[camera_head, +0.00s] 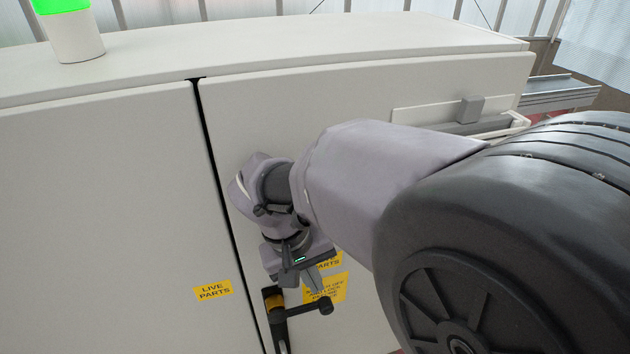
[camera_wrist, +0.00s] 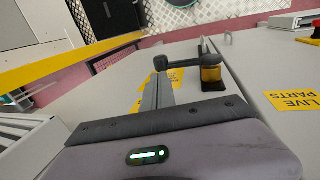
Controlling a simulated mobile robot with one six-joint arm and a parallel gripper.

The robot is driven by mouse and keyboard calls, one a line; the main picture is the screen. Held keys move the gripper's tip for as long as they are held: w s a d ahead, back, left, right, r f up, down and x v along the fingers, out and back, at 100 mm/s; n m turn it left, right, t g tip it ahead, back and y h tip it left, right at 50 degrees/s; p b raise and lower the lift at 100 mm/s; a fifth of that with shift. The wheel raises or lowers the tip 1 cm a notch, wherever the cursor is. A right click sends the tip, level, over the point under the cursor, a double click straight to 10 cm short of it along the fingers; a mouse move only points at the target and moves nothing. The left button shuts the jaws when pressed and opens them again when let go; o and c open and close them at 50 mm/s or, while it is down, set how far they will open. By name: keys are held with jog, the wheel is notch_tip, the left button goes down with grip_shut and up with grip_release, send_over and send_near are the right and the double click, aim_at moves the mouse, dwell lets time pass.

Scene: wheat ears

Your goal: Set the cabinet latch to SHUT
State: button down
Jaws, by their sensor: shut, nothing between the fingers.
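The cabinet latch is a dark handle with an amber hub (camera_head: 274,302) on a dark upright plate, low beside the gap between the cabinet doors. Its lever points right, about level, to a round black knob (camera_head: 326,307). In the wrist view the amber hub (camera_wrist: 211,74) and the knob (camera_wrist: 160,63) show beyond my fingers. My gripper (camera_head: 316,288) is shut and empty, just above the lever near the knob. In the wrist view my gripper (camera_wrist: 158,88) has its fingertips close to the knob; I cannot tell whether they touch. No SHUT mark is legible.
The pale cabinet door (camera_head: 110,210) carries a yellow LIVE PARTS label (camera_head: 213,290). More yellow labels (camera_head: 325,290) are partly hidden behind my gripper. A green-topped beacon (camera_head: 75,30) stands on the cabinet top. A grey block (camera_head: 470,109) sits on the right door's upper part.

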aim_at(325, 302)
jog(key=x, duration=0.6)
jog(key=shift+w+f, duration=0.1)
jog(key=shift+f, duration=0.05)
jog(key=shift+w+f, duration=0.1)
